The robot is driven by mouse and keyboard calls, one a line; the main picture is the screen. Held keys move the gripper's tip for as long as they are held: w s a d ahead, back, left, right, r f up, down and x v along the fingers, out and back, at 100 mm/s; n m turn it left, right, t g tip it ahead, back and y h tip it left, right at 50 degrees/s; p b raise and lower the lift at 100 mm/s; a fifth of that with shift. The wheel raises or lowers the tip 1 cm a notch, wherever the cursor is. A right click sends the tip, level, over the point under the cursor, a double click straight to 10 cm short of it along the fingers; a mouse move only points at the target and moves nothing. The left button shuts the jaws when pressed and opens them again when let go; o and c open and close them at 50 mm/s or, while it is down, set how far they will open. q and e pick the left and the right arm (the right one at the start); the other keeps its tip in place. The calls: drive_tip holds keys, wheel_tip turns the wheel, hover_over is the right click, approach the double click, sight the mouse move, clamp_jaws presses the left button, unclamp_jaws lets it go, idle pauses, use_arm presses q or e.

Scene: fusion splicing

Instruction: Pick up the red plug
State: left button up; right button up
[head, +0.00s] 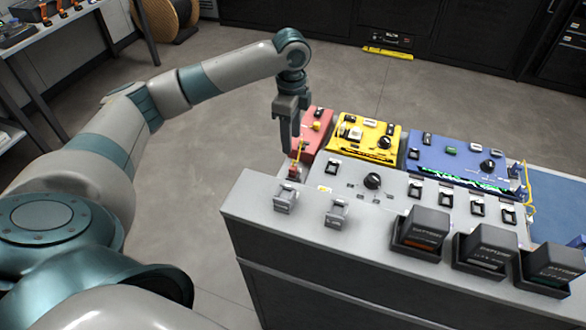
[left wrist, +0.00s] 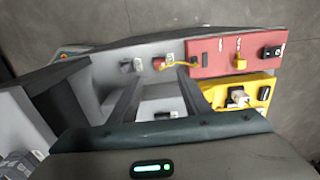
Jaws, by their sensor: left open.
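The red plug (head: 293,171) sits at the far left end of the grey bench, beside the red box (head: 318,127). In the left wrist view the red plug (left wrist: 159,64) shows with a yellow cable running toward the red box (left wrist: 236,58). My left gripper (head: 291,148) points down just above the plug and partly overlaps it in the head view. In the left wrist view my left gripper (left wrist: 161,76) has its fingers apart, with the plug just beyond the gap between the tips. I cannot tell whether they touch it. My right gripper is not in view.
A yellow box (head: 366,135) and a blue box (head: 460,163) stand right of the red one. Grey clips (head: 286,198) and several dark blocks (head: 422,232) stand on the grey bench (head: 262,212). Open floor (head: 225,150) lies left of the bench.

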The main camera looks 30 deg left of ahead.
use_arm(q)
hover_over(293, 166)
drive_tip(key=f, duration=0.4)
drive_tip(key=shift+a+f+p, duration=0.1)
drive_tip(key=shift+a+p, duration=0.15)
drive_tip(key=shift+p, duration=0.15)
drive_tip(key=shift+f, duration=0.6)
drive_tip(key=shift+f, duration=0.1)
drive_tip(key=shift+d+f+p, duration=0.1)
drive_tip(key=shift+f+p, duration=0.15)
drive_tip(key=shift+p, duration=0.15)
drive_tip(key=shift+d+f+p, duration=0.15)
drive_tip(key=shift+f+p, duration=0.6)
drive_tip(key=shift+f, duration=1.5)
clamp_jaws()
